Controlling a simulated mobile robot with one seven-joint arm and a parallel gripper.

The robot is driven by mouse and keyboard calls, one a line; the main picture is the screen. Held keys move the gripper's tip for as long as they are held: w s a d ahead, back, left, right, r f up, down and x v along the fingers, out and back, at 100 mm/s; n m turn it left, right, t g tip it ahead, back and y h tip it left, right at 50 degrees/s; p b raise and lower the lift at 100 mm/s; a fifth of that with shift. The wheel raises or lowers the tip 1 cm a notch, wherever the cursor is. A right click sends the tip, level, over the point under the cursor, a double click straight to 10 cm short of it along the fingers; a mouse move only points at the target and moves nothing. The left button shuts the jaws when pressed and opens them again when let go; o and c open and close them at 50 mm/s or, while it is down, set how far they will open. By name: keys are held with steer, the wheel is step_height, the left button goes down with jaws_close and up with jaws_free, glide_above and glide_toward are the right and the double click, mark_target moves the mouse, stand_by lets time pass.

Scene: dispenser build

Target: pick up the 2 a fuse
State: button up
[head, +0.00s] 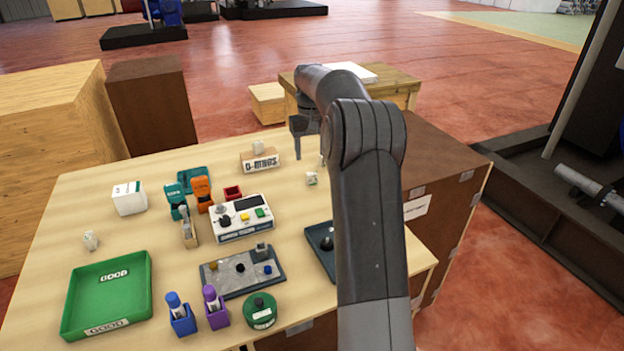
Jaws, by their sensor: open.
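No label reading 2 A can be made out, so I cannot tell which part is the 2 A fuse. Small pale parts that might be fuses stand on the table: one (311,178) right of centre, one (90,240) at the left, and a sliver of one (322,160) beside my arm. My gripper (298,156) points down over the far part of the table, beyond the first pale part. It is open, with nothing seen in it. My arm hides part of the table's right side.
A green tray (66,318), a grey fixture plate (228,287), a white meter box (240,230) and a dark tray (318,262) occupy the table. Purple and blue holders stand at the front. A lettered block (262,165) stands left of my gripper. Wooden crates (150,100) stand behind.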

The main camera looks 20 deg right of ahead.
mark_target(312, 173)
step_height(312, 173, down, 9)
steer(key=shift+s+d+r, duration=0.15)
steer(key=shift+r, duration=0.05)
stand_by(0.3)
steer(key=shift+c, duration=0.5)
steer(key=c, duration=0.9)
steer(key=shift+r, duration=0.15)
steer(key=shift+c, duration=0.2)
